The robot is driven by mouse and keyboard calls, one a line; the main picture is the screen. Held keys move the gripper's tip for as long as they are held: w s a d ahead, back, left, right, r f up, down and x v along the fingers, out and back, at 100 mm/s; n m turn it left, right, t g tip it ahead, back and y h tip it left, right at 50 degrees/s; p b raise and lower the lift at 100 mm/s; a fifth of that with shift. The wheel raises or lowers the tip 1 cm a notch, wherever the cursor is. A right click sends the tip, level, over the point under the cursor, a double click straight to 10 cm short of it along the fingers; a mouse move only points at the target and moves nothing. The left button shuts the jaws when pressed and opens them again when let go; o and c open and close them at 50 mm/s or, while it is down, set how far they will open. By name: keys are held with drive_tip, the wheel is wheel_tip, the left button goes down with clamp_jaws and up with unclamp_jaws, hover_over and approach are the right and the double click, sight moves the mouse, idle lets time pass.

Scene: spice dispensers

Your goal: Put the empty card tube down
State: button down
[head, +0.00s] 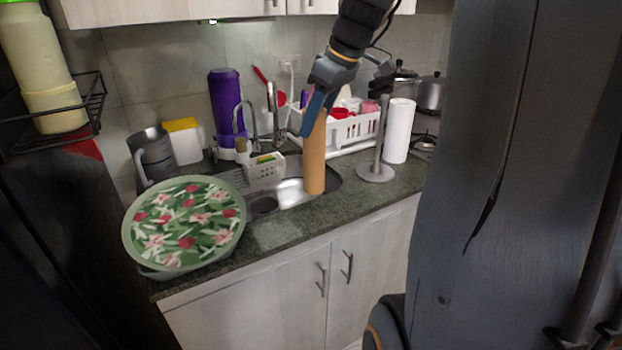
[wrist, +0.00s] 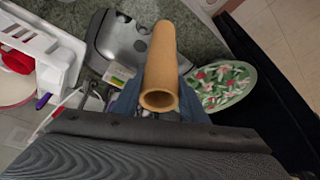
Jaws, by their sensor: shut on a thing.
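The empty card tube (head: 315,160) is a plain brown cylinder. My gripper (head: 314,112) is shut on its upper end and holds it upright. In the head view the tube shows in front of the right part of the sink (head: 290,193); I cannot tell whether its lower end touches anything. In the wrist view the tube (wrist: 161,65) sits between my two blue fingers (wrist: 160,100), with its hollow open end facing the camera.
A metal paper holder (head: 376,172) and a white paper roll (head: 399,130) stand right of the tube. A white dish rack (head: 345,133) is behind. A floral tray (head: 185,222) lies on the left. Bare counter (head: 285,232) runs along the front.

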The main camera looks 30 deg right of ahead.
wheel_tip(320, 180, down, 8)
drive_tip(key=p, duration=0.1)
idle(0.4)
drive_tip(key=shift+s, duration=0.1)
drive_tip(key=shift+f, duration=0.15)
drive_tip(key=c, duration=1.1)
unclamp_jaws()
drive_tip(key=b+v, duration=0.1)
drive_tip(key=v, duration=1.1)
drive_tip(key=shift+r, duration=0.2)
